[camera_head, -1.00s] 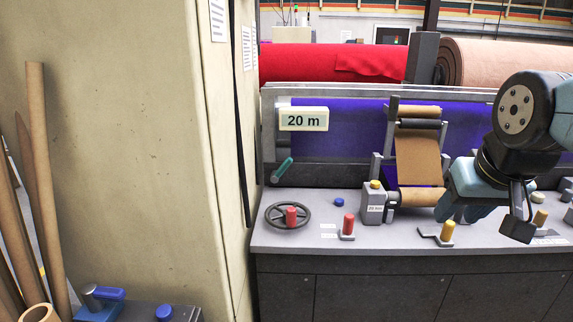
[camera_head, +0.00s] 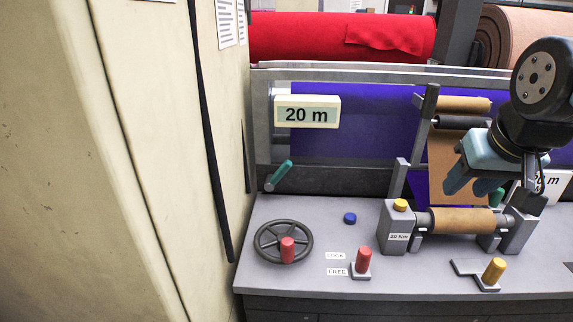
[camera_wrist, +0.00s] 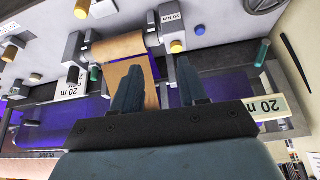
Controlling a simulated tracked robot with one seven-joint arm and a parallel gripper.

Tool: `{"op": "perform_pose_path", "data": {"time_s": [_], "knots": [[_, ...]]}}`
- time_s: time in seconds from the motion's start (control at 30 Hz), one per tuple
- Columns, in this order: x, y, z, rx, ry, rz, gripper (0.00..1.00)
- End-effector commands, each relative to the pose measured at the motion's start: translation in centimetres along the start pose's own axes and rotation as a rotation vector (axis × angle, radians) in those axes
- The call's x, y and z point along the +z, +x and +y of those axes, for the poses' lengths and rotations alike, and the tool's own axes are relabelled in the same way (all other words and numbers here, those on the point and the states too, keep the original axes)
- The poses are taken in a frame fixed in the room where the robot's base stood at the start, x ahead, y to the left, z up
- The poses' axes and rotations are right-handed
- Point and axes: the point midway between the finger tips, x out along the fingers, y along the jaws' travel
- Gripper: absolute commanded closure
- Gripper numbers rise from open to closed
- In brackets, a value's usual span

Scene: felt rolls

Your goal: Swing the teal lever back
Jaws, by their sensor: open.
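A teal lever (camera_head: 279,175) stands at the left end of the machine, below the left 20 m sign, tilted up to the right. It also shows in the wrist view (camera_wrist: 262,52), to the right of my fingers. A second teal handle (camera_head: 497,197) is partly hidden behind my gripper at the right; it shows in the wrist view (camera_wrist: 96,73) at the left. My gripper (camera_head: 469,186) is open and empty, above the brown roll and well to the right of the left lever. Its two fingers (camera_wrist: 158,76) stand apart in the wrist view.
A handwheel (camera_head: 284,241) with a red knob, a red lever (camera_head: 363,261), a yellow lever (camera_head: 493,271) and a brown roll (camera_head: 462,220) on a stand occupy the grey bench (camera_head: 310,284). A beige wall (camera_head: 120,160) borders the left. A 20 m sign (camera_head: 307,112) hangs above the left lever.

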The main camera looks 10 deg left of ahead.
Motion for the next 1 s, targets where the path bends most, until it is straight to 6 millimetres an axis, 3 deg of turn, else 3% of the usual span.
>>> {"op": "perform_pose_path", "data": {"time_s": [0.27, 0.4, 0.47, 0.67, 1.0], "knots": [[0.0, 0.0, 0.0, 0.0, 0.0, 0.0, 0.57], [-0.3, 0.1, -0.2, -0.009, -0.001, -0.001, 0.47], [-0.8, 0.3, -0.7, -0.025, -0.004, -0.004, 0.47], [-4.3, 2.2, -4.0, -0.143, -0.014, -0.023, 0.47], [-11.6, 7.5, -12.2, -0.372, 0.021, -0.054, 0.47]]}}
